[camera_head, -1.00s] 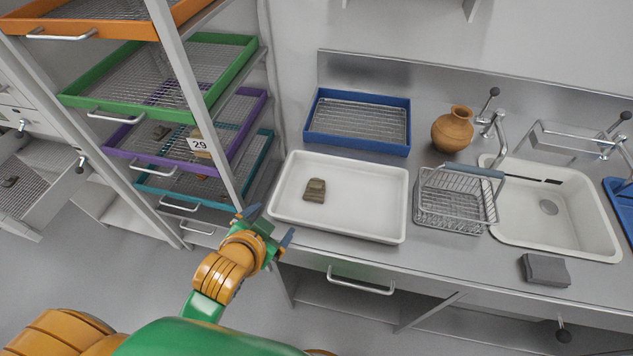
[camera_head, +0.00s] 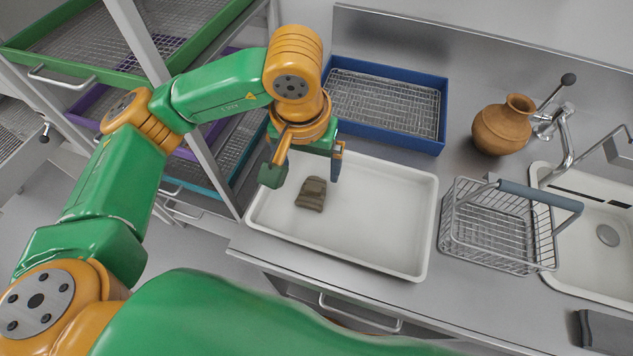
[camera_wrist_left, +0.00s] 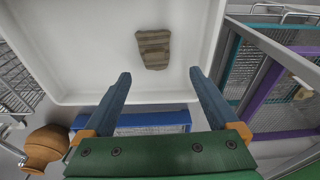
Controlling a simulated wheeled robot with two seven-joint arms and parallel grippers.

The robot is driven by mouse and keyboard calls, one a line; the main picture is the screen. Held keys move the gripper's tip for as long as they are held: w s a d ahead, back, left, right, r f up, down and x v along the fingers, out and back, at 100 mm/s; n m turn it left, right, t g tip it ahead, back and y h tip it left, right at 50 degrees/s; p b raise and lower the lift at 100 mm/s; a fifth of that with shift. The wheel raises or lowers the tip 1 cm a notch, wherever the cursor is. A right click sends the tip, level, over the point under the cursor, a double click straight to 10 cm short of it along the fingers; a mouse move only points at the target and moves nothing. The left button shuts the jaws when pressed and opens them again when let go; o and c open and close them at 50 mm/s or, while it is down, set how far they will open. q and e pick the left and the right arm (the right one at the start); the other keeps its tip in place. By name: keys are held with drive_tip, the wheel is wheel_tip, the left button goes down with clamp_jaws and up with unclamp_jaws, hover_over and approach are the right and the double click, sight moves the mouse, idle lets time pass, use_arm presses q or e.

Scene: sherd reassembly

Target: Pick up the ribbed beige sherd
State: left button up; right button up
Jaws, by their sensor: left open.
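The ribbed beige sherd (camera_head: 311,194) lies flat in the white tray (camera_head: 372,258), in the tray's left part. It looks brownish and banded, and it also shows near the top middle of the left wrist view (camera_wrist_left: 154,49). My left gripper (camera_head: 307,172) is above the tray, pointing down, a little beyond the sherd in the head view. Its jaws are open and empty, with a clear gap between the two fingers (camera_wrist_left: 157,92) in the wrist view. The sherd is apart from the fingers. My right gripper is not in view.
A blue tray with a wire rack (camera_head: 391,105) stands behind the white tray. A clay jar (camera_head: 503,127), a wire basket (camera_head: 497,228) and a sink (camera_head: 601,238) are to the right. A shelving post (camera_head: 172,98) stands close on the left.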

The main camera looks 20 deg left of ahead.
sight(312, 188)
use_arm(q)
drive_tip(key=f, duration=0.2)
drive_tip(key=f+p, duration=0.1)
drive_tip(key=f, duration=0.2)
drive_tip(key=shift+s+d+f+p, duration=0.15)
drive_tip(key=shift+d+f+p, duration=0.15)
drive_tip(key=shift+d+p, duration=0.1)
drive_tip(key=shift+a+f, duration=0.1)
drive_tip(key=shift+f, duration=0.15)
drive_tip(key=c, duration=1.5)
